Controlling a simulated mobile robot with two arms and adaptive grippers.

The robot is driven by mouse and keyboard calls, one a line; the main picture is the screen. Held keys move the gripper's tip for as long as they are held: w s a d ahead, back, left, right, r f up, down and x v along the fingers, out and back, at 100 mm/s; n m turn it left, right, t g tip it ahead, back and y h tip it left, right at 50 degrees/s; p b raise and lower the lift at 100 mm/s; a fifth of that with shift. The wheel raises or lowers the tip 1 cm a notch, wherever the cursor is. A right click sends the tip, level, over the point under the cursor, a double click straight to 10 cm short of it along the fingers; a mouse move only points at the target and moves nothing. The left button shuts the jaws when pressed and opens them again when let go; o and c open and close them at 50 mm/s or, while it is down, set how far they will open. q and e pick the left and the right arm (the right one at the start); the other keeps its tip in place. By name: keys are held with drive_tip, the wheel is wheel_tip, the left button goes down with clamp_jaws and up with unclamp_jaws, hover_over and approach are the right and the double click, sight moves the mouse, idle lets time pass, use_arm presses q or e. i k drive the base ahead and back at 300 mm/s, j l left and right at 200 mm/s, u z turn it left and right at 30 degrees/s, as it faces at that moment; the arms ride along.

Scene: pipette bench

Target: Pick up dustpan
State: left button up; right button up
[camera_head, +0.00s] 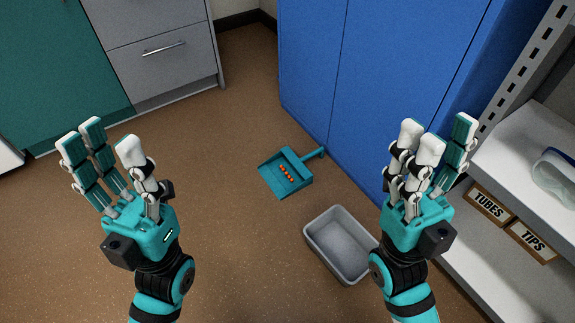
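A teal dustpan (271,177) lies on the brown floor near the middle of the view, its handle (314,154) pointing right towards the blue cabinet. Several small orange-red pieces (287,174) lie in its pan. My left gripper (103,150) is raised at the left, its fingers spread and empty, well apart from the dustpan. My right gripper (437,142) is raised at the right, its fingers apart and empty, also away from the dustpan.
A grey open bin (340,244) stands on the floor between my grippers. A tall blue cabinet (385,70) stands behind the dustpan. White shelves (520,185) with labels TUBES and TIPS are at right. Grey drawers (165,75) stand back left. The floor left of the dustpan is clear.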

sight(274, 177)
drive_tip(key=i+j+z, duration=0.1)
drive_tip(key=j, duration=0.25)
drive_tip(key=i+j+z, duration=0.15)
drive_tip(key=j, duration=0.25)
drive_tip(key=i+j+z, duration=0.1)
drive_tip(key=j, duration=0.3)
drive_tip(key=i+j+z, duration=0.15)
drive_tip(key=j, duration=0.25)
drive_tip(key=i+z, duration=0.15)
drive_tip(key=i, duration=0.35)
drive_tip(key=i+j+z, duration=0.2)
drive_tip(key=i, duration=0.3)
